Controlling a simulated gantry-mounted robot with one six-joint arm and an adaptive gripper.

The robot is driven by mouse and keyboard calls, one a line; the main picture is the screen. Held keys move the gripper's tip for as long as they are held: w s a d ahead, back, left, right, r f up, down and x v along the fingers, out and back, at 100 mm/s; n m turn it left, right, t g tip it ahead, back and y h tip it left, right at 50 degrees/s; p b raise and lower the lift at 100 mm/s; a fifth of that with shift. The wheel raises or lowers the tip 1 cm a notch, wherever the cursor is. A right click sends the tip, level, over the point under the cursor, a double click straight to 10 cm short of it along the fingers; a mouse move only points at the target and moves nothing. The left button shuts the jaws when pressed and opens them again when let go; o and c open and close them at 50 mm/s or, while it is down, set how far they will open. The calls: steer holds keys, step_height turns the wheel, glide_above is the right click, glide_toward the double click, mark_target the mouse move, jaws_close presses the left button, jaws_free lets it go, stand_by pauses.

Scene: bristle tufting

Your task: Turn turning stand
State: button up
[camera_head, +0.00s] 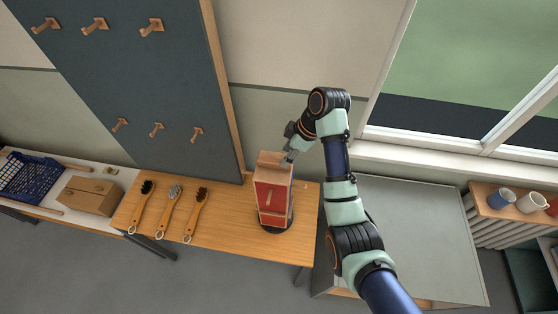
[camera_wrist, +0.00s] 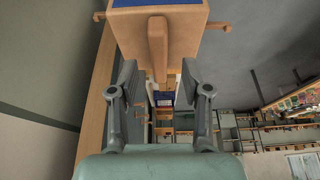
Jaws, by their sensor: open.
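The turning stand (camera_head: 272,196) is a box-shaped block on a dark round base on the wooden table. In the head view it shows a red face with a wooden peg and a wooden top. In the wrist view the wooden stand (camera_wrist: 188,42) fills the top middle, with a blue patch above and pegs at both sides. Another wooden peg (camera_wrist: 157,45) points toward the camera. My gripper (camera_head: 288,156) is at the stand's upper back right. Its fingers (camera_wrist: 160,82) are apart on either side of the peg's line; contact cannot be told.
A cardboard box (camera_head: 90,195) and blue basket (camera_head: 32,178) stand farther left. A dark board (camera_head: 130,80) with pegs rises behind. A grey cabinet (camera_head: 420,235) is at right.

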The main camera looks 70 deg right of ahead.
steer(key=p+x, duration=0.1)
steer(key=x, duration=0.3)
steer(key=shift+w+f+p, duration=0.1)
steer(key=shift+f+p, duration=0.1)
steer(key=shift+p, duration=0.15)
steer(key=shift+w+f, duration=0.15)
steer(key=shift+f, duration=0.25)
jaws_close()
